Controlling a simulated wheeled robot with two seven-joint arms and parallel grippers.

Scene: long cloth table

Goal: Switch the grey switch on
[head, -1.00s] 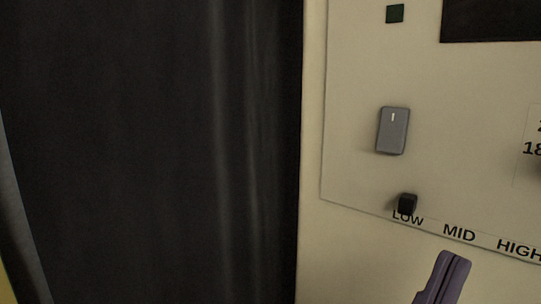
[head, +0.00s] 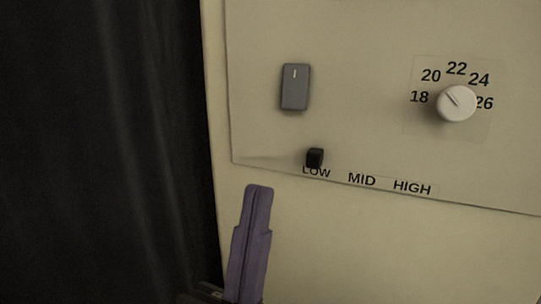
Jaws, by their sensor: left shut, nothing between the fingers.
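The grey switch (head: 295,87) is a small upright rocker with a light line mark near its top. It sits at the upper left of a cream panel. My left gripper (head: 259,188) shows as purple fingers pressed together, pointing up. Its tip is below and a little left of the switch, lower than the panel's bottom edge, and looks apart from the switch. It holds nothing. My right gripper is out of view.
A black slider knob (head: 315,158) stands at LOW on the LOW, MID, HIGH scale below the switch. A white dial (head: 456,103) with numbers 18 to 26 is to the right. A dark curtain-like surface (head: 100,150) fills the left side.

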